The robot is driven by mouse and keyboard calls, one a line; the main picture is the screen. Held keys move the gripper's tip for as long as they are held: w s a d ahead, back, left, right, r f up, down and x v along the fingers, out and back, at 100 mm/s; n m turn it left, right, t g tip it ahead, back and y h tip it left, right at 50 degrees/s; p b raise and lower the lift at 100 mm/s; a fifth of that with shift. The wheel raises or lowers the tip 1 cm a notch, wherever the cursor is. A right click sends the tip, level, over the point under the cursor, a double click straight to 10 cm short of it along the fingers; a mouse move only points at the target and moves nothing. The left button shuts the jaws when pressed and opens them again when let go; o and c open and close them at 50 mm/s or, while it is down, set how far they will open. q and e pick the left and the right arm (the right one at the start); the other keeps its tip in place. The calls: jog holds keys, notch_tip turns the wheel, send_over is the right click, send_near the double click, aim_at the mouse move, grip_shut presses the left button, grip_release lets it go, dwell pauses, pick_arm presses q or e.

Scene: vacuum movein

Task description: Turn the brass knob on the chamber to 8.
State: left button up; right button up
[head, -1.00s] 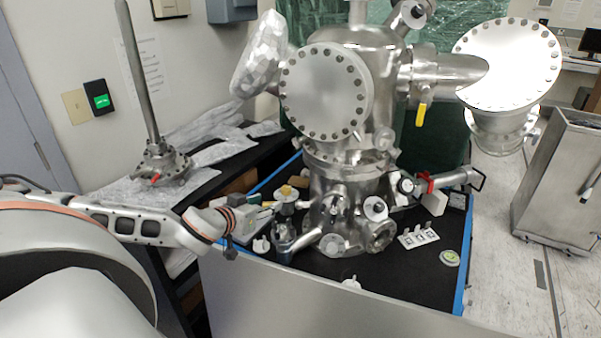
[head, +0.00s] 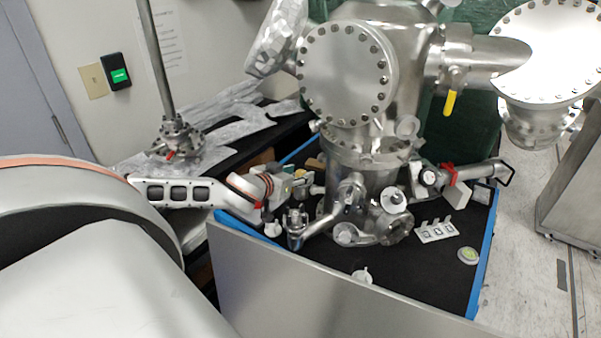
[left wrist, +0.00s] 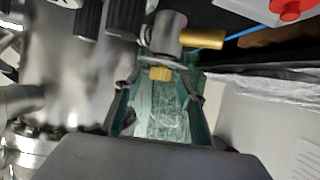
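The metal chamber (head: 352,185) stands on the black cart top. In the left wrist view a small ridged brass knob (left wrist: 160,73) sits below a grey metal cylinder, with a smooth brass cylinder (left wrist: 203,38) beside it. My left gripper (left wrist: 160,88) has its two fingers apart, one on each side of the brass knob; I cannot tell whether they touch it. In the head view the left gripper (head: 290,186) is at the chamber's left side and largely covers the knob. No number on the knob is readable. My right gripper is not in view.
A flange with an upright rod (head: 177,138) stands on the foil-covered table at left. A yellow-handled valve (head: 450,102) hangs from the chamber's right arm. Small parts (head: 437,231) and a green-topped disc (head: 468,255) lie on the cart's right. A steel panel (head: 300,285) edges the front.

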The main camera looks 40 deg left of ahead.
pick_arm(q)
jog(key=shift+x, duration=0.9)
jog(key=shift+c, duration=0.5)
jog(key=c, duration=1)
jog(key=shift+c, duration=0.2)
jog(key=shift+m+h, duration=0.3)
jog(key=shift+h, duration=0.1)
